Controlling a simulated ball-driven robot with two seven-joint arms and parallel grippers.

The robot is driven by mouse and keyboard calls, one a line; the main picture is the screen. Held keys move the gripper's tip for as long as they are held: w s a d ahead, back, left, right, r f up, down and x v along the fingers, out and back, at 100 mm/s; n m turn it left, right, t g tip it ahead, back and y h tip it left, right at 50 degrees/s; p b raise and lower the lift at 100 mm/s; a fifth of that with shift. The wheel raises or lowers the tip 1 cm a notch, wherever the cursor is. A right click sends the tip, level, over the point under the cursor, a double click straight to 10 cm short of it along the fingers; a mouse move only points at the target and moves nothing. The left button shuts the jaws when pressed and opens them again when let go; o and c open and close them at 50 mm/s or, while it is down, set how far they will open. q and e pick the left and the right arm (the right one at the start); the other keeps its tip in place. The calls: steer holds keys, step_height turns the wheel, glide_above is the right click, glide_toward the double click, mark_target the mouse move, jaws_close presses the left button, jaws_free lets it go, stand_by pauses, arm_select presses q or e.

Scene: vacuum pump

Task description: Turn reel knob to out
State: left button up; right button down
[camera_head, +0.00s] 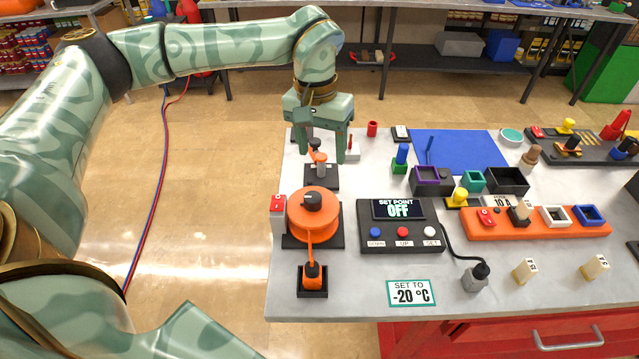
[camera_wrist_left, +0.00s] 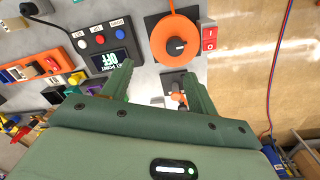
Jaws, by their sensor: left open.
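The orange reel (camera_head: 314,218) sits on a dark base near the left edge of the bench, with a dark round knob (camera_head: 312,201) at its centre. In the wrist view the reel (camera_wrist_left: 166,30) and its knob (camera_wrist_left: 178,46) lie beyond my fingertips; the knob bears a small light mark. Any "out" label is too small to read. My left gripper (camera_head: 322,150) points down, open, behind the reel in the head view, over a small dark-based fixture (camera_head: 321,179) with an orange part. My right gripper is not in view.
A red-and-white switch (camera_head: 278,205) stands left of the reel. An orange plug (camera_head: 312,275) sits in front, joined by an orange cord. A set-point box (camera_head: 400,238) reading OFF is close on the right. The bench's left edge is near.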

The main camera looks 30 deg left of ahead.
mark_target(312, 198)
arm_select(q)
steer(key=shift+y, duration=0.4)
steer(key=f, duration=0.5)
steer(key=a+f+b, duration=0.1)
steer(key=f, duration=0.4)
steer(key=a+f+b, duration=0.1)
steer(key=f, duration=0.4)
steer(key=shift+a, duration=0.2)
steer(key=c, duration=1)
